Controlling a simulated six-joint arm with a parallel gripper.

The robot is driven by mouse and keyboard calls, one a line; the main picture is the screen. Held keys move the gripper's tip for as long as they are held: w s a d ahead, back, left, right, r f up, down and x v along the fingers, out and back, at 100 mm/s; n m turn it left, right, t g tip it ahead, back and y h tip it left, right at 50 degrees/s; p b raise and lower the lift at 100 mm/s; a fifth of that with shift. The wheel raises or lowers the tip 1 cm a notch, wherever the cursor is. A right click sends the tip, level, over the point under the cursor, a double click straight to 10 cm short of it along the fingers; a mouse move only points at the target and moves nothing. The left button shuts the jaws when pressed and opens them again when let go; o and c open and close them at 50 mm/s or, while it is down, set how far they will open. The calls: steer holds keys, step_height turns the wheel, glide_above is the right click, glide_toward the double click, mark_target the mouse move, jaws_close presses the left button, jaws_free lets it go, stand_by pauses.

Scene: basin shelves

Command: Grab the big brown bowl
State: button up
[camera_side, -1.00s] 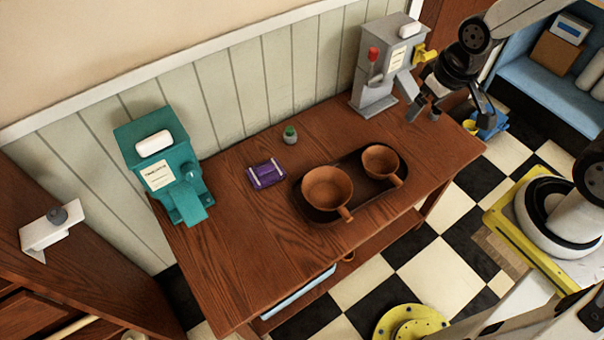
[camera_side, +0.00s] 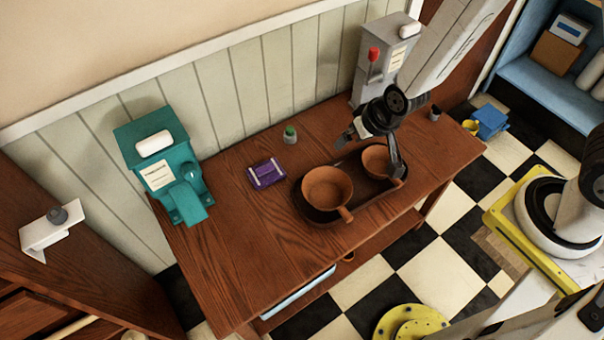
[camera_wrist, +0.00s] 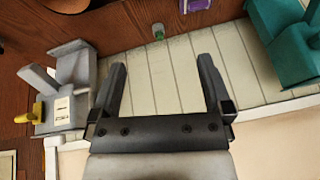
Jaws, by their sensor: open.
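The big brown bowl (camera_side: 326,188), with a short handle at its lower right, sits upright on the left part of a dark oval tray (camera_side: 308,210) on the wooden table. A smaller brown bowl (camera_side: 375,160) sits on the right part of the tray, partly hidden by my gripper. My gripper (camera_side: 372,152) is open and empty, over the small bowl's end of the tray and to the upper right of the big bowl. In the wrist view my open fingers (camera_wrist: 170,88) point toward the wall side; the big bowl is not clearly visible there.
A teal dispenser (camera_side: 168,170) stands at the table's left, and a grey dispenser (camera_side: 372,68) stands behind my arm. A purple packet (camera_side: 266,173) and a small green-topped jar (camera_side: 290,135) lie behind the tray. A small dark cup (camera_side: 435,113) stands at the right end. The table's front left is clear.

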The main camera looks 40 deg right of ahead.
steer(key=a+f+t, duration=0.1)
steer(key=a+f, duration=0.3)
steer(key=f, duration=0.3)
steer(key=t+h, duration=0.2)
steer(key=t, duration=0.2)
glide_above(350, 217)
steer(key=a, duration=0.3)
step_height(350, 217, down, 12)
steer(key=r, duration=0.1)
steer(key=s+f+t, duration=0.1)
steer(key=s+d+f+t, duration=0.2)
steer(key=s, duration=0.1)
steer(key=shift+f, duration=0.4)
steer(key=shift+s+d+f+n+t, duration=0.1)
steer(key=shift+s+d+n+t, duration=0.2)
steer(key=shift+s+d+n, duration=0.1)
steer(key=shift+w, duration=0.15)
steer(key=shift+x, duration=1.2)
steer(key=shift+w+f, duration=0.1)
steer(key=shift+f, duration=0.05)
